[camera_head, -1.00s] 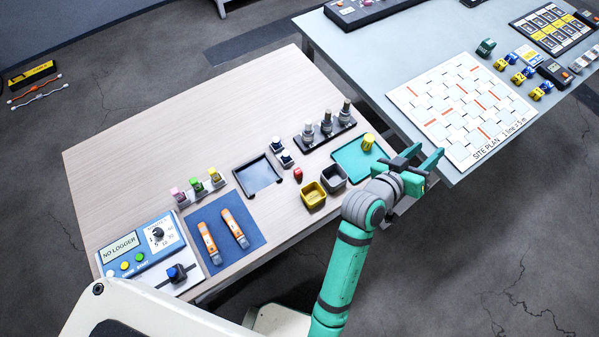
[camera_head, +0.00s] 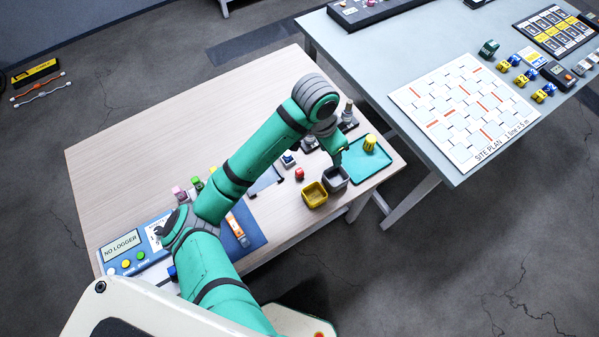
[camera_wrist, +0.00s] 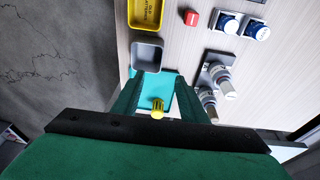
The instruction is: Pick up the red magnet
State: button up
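The red magnet (camera_head: 299,174) is a small red block on the wooden table, just behind the yellow bin. It also shows near the top of the wrist view (camera_wrist: 191,18). My gripper (camera_head: 338,160) is above the table by the grey bin, to the right of the magnet. In the wrist view my gripper (camera_wrist: 157,82) has its fingers spread apart with nothing held between them. The magnet lies beyond the fingertips, apart from them.
The yellow bin (camera_head: 314,194) and grey bin (camera_wrist: 147,57) stand close to the magnet. Blue-topped pieces (camera_wrist: 228,23) sit beside it. A rack of grey sensors (camera_wrist: 220,75) and a teal tray with a yellow knob (camera_head: 370,143) are near my gripper. The table's back left is clear.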

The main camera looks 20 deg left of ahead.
jog(key=s+a, duration=0.1)
jog(key=a, duration=0.1)
jog(key=s+a+g+y, duration=0.1)
jog(key=a, duration=0.2)
jog(key=s+a+y, duration=0.1)
jog(key=a, duration=0.1)
jog(key=shift+s+a+f+g, duration=0.15)
jog(key=shift+s+f+g, duration=0.1)
jog(key=shift+s+g, duration=0.15)
send_over(299, 170)
jog(key=f, duration=0.4)
jog(key=shift+s+d+f, duration=0.25)
jog(key=shift+s+f, duration=0.05)
jog(key=shift+f, duration=0.1)
jog(key=shift+w+a+f, duration=0.1)
jog(key=shift+w+f, duration=0.05)
jog(key=shift+f, duration=1.25)
jog(key=shift+w+a+f, duration=0.1)
jog(key=shift+f, duration=1.3)
grip_shut()
